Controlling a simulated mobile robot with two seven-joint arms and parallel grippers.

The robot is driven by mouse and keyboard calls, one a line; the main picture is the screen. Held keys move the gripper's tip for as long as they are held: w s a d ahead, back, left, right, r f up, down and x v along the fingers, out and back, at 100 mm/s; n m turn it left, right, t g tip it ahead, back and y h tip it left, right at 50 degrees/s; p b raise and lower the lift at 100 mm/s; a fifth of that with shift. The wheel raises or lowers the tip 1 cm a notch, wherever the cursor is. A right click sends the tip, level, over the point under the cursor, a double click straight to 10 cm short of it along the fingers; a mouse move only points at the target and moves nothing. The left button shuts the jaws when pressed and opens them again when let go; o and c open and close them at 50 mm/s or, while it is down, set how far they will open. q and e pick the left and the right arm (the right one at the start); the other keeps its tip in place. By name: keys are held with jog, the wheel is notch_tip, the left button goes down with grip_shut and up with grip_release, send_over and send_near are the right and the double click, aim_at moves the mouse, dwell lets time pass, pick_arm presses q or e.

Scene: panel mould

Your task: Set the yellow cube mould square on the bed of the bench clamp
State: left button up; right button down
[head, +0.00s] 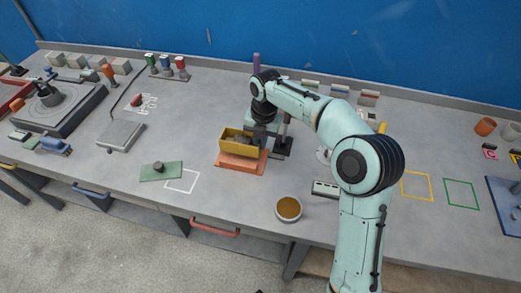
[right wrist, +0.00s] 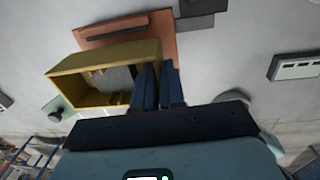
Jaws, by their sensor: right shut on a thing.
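The yellow cube mould (head: 224,146) is an open box with grey inside, over the orange bed of the bench clamp (head: 240,168). My right gripper (head: 262,137) reaches down at the mould's right end. In the right wrist view my right gripper's dark blue fingers (right wrist: 158,85) are shut on one wall of the mould (right wrist: 65,85). There the orange bed (right wrist: 125,29) shows beyond the mould, partly hidden by it. I cannot tell whether the mould touches the bed or hangs just above it. The clamp's dark post (head: 284,135) stands right of the bed. My left gripper is not in view.
A green plate with a knob (head: 158,171) lies at the front left of the bed, overlapping a white outline. A bowl of brown stuff (head: 288,208) stands to the front right. A grey scale-like plate (head: 121,135) lies left. Bench between them is clear.

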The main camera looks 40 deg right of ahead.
jog(key=shift+f+b, duration=0.3)
jog(key=shift+f, duration=1.7)
jog(key=shift+f, duration=0.2)
jog(key=c, duration=1.2)
grip_release()
jog(key=r, duration=0.4)
jog(key=r+p, duration=0.1)
jog(key=r, duration=0.3)
jog(key=r+p, duration=0.1)
jog(key=r, duration=0.3)
jog(key=shift+s+d+r, duration=0.2)
jog(key=shift+s+d, duration=0.05)
jog(key=shift+s, duration=0.1)
